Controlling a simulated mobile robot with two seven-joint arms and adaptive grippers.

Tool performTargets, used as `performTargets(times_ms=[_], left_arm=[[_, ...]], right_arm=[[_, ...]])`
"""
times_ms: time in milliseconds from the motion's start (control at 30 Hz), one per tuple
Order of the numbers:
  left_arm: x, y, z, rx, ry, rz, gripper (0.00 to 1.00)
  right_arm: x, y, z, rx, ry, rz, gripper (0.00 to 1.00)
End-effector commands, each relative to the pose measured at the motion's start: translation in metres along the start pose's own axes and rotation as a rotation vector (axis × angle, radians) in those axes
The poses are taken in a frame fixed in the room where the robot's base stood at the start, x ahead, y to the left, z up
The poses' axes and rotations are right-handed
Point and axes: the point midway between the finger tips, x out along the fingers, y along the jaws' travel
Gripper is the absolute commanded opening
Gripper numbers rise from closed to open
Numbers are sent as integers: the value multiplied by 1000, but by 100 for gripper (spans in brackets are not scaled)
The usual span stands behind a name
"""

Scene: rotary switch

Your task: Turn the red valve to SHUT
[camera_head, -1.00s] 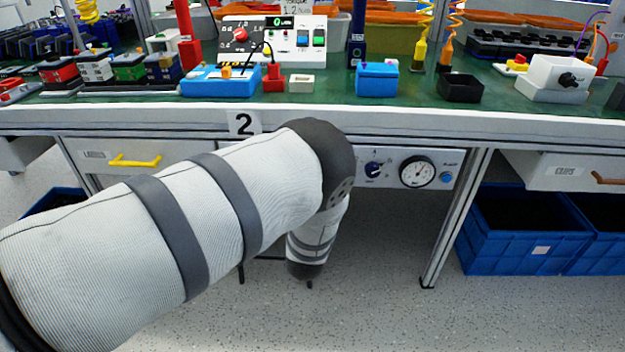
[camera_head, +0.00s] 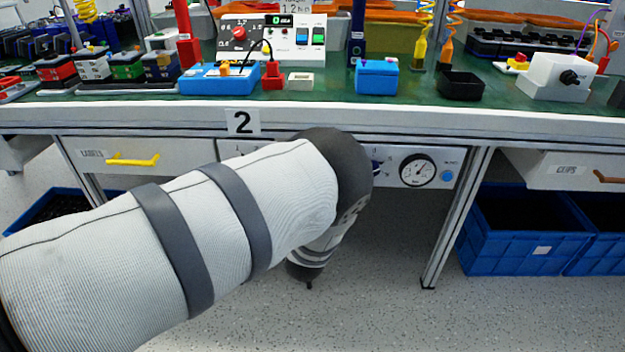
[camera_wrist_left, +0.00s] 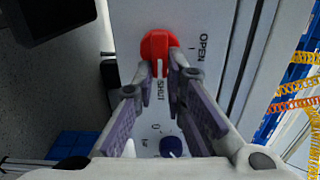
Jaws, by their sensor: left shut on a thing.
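The red valve (camera_wrist_left: 158,43) shows in the left wrist view on a pale panel. A light mark on its near end points towards the word SHUT (camera_wrist_left: 160,88). The word OPEN (camera_wrist_left: 203,47) is printed to its right. My left gripper (camera_wrist_left: 161,66) has its two fingertips closed on the near end of the valve's handle. In the head view my left arm hides both the valve and the gripper. My right gripper is in neither view.
A dark blue knob (camera_wrist_left: 171,146) shows on the same panel between my fingers. In the head view a round gauge (camera_head: 417,170) sits right of my arm under the bench edge (camera_head: 420,122). Blue crates (camera_head: 525,235) stand on the floor at right.

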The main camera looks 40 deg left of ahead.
Motion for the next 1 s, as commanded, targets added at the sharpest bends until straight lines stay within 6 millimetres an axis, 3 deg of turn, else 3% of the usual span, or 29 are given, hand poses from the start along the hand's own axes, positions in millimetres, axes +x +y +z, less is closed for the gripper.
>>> performTargets(times_ms=[67,100,200,533,900,1000], left_arm=[[-1,2,1,2,-3,4,0],[-1,2,1,2,-3,4,14],[-1,2,1,1,-2,4,32],[-6,1,0,1,-1,2,32],[-96,1,0,3,1,5,32],[-112,1,1,1,-1,4,32]], right_arm=[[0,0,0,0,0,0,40],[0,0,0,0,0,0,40],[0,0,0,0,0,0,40],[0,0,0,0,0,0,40],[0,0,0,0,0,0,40],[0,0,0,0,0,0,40]])
